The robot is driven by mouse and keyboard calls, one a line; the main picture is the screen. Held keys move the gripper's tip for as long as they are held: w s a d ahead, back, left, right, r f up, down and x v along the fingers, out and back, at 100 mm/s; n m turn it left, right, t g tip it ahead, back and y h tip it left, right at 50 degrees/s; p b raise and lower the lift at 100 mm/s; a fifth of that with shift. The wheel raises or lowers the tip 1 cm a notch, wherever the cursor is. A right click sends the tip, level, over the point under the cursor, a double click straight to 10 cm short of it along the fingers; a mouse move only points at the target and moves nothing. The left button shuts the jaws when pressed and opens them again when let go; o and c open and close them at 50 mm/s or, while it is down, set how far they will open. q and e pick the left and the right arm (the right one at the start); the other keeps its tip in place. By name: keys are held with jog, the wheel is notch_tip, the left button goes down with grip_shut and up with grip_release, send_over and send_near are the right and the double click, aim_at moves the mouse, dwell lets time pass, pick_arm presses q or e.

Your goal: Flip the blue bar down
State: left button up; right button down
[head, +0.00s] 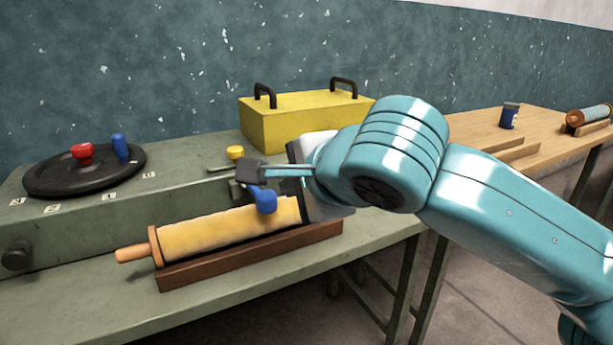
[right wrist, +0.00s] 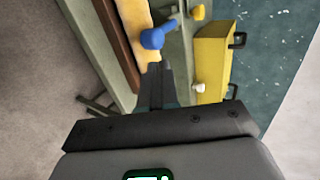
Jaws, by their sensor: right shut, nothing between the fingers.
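The blue bar (head: 263,199) has a rounded end and hangs over the top of a yellow roller (head: 215,232), on the front side of the green bench unit. It also shows in the right wrist view (right wrist: 153,39), just beyond my fingertips. My right gripper (head: 250,171) is shut and empty, with its dark fingertips right above and behind the bar. In the right wrist view the closed fingers (right wrist: 155,75) point at the bar. I cannot tell whether they touch it. The gripper hides part of the bar's mount. My left gripper is not in view.
A yellow box (head: 300,122) with black handles stands behind my gripper. A small yellow knob (head: 235,153) is close by. A black disc (head: 60,180) with red and blue pegs lies at left. The roller rests on a brown wooden cradle (head: 245,262).

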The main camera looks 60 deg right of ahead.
jog(key=s, duration=0.1)
jog(key=s+a+p, duration=0.1)
jog(key=s, duration=0.1)
jog(key=shift+a+r+p, duration=0.2)
jog(key=shift+r+p, duration=0.15)
dwell(0.3)
